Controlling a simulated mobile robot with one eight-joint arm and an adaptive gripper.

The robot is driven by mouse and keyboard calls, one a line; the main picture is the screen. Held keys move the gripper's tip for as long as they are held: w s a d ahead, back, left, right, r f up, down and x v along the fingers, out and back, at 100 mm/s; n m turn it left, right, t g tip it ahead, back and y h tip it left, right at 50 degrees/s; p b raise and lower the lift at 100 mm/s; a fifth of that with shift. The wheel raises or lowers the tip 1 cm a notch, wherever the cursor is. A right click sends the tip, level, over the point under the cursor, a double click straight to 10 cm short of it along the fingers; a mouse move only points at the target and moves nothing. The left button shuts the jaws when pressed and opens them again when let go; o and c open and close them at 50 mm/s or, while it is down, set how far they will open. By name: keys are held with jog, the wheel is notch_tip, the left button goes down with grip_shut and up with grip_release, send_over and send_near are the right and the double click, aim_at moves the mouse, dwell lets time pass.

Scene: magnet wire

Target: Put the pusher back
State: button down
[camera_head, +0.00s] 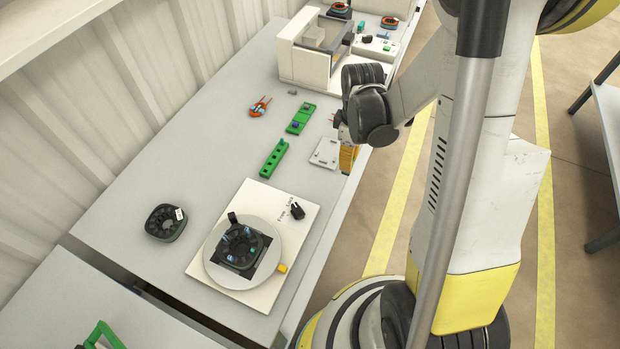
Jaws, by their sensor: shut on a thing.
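My gripper (342,126) is over the right side of the bench, beyond the white plate, and is largely hidden by my own wrist. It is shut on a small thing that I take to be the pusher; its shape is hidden. A round turntable (217,272) on a white board carries a black ring part (242,247) with small blue pieces.
A loose black ring (165,222) lies at the left. A small orange-handled tool (259,107) lies at the back. A beige machine (310,62) stands behind. The bench's left middle is clear.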

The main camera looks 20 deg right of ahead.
jog(key=w+a+f+b, duration=0.1)
jog(key=a+f, duration=0.1)
jog(key=a, duration=0.1)
jog(key=w+a+f+b, duration=0.1)
jog(key=w+a+f, duration=0.1)
jog(key=a, duration=0.1)
jog(key=w+a+f+b, duration=0.1)
jog(key=w+a+f, duration=0.1)
jog(key=a, duration=0.1)
jog(key=shift+w+a+f+b, duration=0.15)
jog(key=shift+a+f+b, duration=0.2)
jog(key=shift+f+b, duration=0.05)
notch_tip(320, 180, down, 4)
jog(key=shift+w+f+b, duration=0.1)
jog(key=shift+b, duration=1)
jog(key=c, duration=1.7)
grip_release()
jog(key=shift+f, duration=0.1)
jog(key=shift+c, duration=0.2)
jog(key=o, duration=0.3)
jog(key=shift+o, duration=0.2)
